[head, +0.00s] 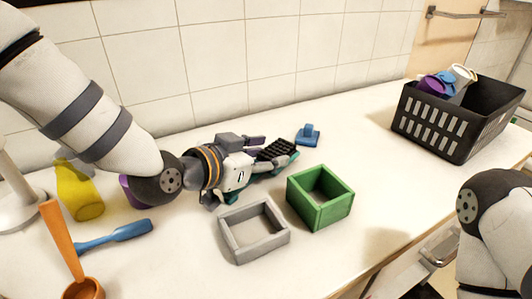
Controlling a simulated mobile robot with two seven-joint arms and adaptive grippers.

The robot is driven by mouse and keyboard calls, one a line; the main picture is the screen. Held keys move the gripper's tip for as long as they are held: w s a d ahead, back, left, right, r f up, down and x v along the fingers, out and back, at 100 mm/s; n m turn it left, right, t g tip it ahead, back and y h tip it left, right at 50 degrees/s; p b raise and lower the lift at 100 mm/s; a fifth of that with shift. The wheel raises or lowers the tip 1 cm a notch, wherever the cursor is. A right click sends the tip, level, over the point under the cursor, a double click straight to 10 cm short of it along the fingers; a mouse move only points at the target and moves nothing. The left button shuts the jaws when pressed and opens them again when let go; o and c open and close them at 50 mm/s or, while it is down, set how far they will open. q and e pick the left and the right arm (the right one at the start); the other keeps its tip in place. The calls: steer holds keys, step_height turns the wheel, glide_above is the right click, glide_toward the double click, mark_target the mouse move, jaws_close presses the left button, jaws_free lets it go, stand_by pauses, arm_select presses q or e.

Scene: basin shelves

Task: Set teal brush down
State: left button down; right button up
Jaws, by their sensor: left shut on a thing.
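The teal brush (288,162) shows only in part at the end of my left gripper (266,155), with dark bristles facing up and teal edging along its lower side. My left gripper is shut on it, over the counter behind the two small boxes. The fingers hide much of the brush, and I cannot tell whether it touches the counter. My right arm shows at the right edge, but its gripper is out of view.
A grey box (225,238) and a green box (333,219) stand in front. A blue handled block (308,137) lies behind. A black basket (478,141) with cups stands right. A yellow cup (80,195), blue brush (112,236) and orange ladle (62,240) are left.

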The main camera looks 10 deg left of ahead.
arm_select(q)
steer(key=shift+r, duration=0.15)
steer(key=c, duration=0.9)
jaws_free()
steer(key=shift+o, duration=0.2)
